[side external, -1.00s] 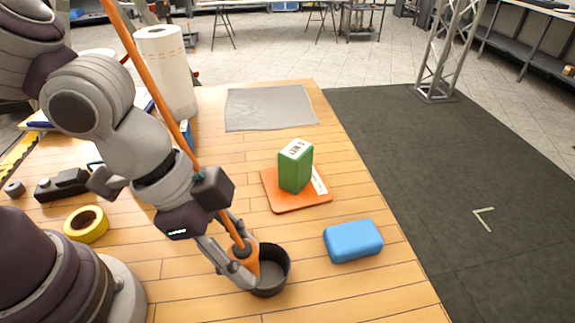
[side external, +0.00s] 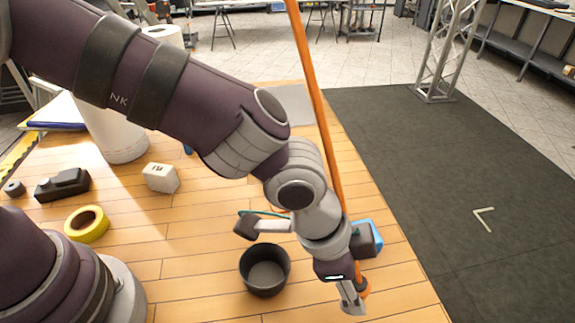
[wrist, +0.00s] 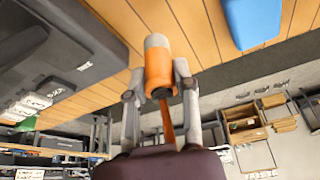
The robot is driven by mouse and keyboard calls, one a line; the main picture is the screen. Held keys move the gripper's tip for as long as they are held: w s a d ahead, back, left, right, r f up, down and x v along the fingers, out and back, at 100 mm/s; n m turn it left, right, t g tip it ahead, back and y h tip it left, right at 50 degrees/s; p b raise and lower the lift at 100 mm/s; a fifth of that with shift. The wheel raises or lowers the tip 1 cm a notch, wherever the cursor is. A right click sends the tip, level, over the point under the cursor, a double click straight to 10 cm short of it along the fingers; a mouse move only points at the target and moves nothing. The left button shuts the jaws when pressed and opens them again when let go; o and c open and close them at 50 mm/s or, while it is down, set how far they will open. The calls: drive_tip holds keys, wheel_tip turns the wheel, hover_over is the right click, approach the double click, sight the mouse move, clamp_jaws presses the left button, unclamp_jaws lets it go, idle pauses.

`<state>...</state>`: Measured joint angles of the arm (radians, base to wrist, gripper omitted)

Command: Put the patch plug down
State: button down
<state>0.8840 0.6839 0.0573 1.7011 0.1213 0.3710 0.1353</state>
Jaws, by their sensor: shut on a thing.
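The patch plug is orange with a grey end and shows in the wrist view (wrist: 158,62) between the two fingers of my gripper (wrist: 157,84). My gripper is shut on it. In the side view my gripper (side external: 357,292) is low over the wooden table, right of the black pot, with part of the orange plug (side external: 363,287) showing beside the fingers. An orange cable (side external: 318,95) rises from it past my wrist. I cannot tell whether the plug touches the table.
The black pot (side external: 265,270) is open and looks empty. A blue block (side external: 376,234) is partly hidden behind my wrist; it also shows in the wrist view (wrist: 251,20). A white block (side external: 160,178), yellow tape (side external: 86,224) and a paper roll (side external: 112,130) stand left. Planks around the pot are bare.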

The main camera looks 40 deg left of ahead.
drive_tip(key=w+d, duration=0.2)
drive_tip(key=d, duration=0.1)
drive_tip(key=shift+w+f, duration=0.15)
drive_tip(key=shift+w+d+f, duration=0.15)
drive_tip(key=shift+f, duration=1.6)
drive_tip(key=shift+f, duration=0.1)
drive_tip(key=c, duration=0.9)
unclamp_jaws()
drive_tip(key=shift+o, duration=0.2)
